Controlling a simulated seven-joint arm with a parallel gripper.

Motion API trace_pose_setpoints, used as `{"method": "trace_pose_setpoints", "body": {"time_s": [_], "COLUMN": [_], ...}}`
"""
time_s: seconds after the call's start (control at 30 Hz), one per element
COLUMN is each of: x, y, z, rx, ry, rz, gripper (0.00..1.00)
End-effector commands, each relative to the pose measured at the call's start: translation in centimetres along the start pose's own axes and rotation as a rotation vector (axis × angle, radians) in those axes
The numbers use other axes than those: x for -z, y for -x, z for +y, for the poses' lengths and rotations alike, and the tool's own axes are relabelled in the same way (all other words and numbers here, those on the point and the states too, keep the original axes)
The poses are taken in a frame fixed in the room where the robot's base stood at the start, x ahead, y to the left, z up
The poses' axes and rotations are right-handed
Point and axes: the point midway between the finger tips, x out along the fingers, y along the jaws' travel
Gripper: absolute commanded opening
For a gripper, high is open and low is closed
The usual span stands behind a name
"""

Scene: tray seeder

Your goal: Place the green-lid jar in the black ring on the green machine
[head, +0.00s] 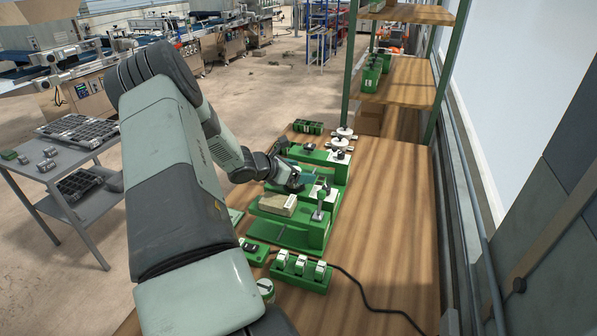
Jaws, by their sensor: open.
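The green machine (318,232) stands on the wooden table, with a pale block and small metal and white fittings on it. My gripper (296,184) is over the machine's middle, small and partly hidden by my own wrist. Its jaws are open, and I see nothing held between them. A small dark round part (309,147) sits at the machine's far end; I cannot tell whether it is the black ring. A pale jar-like thing with some green (265,286) stands at the near left of the table, partly covered by my arm; its lid is not clear.
A green block with several white switches (301,271) and a black cable (375,303) lie at the front. A green shelf rack with wooden boards (402,78) stands at the back right. The table's right side (390,220) is mostly clear. A grey cart (75,165) stands left.

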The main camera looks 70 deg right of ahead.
Motion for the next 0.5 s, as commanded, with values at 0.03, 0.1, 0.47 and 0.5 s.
{"method": "trace_pose_setpoints", "body": {"time_s": [0.03,0.1,0.47,0.5], "x": [0.0,-0.1,-0.3,-0.3], "y": [0.0,0.1,5.6,6.5], "z": [0.0,0.0,0.2,0.1], "rx": [0.000,0.000,-0.005,-0.005], "ry": [0.000,0.000,0.000,0.001], "rz": [0.000,0.000,0.000,0.001], "gripper": [0.80,0.80,0.80,0.80]}}
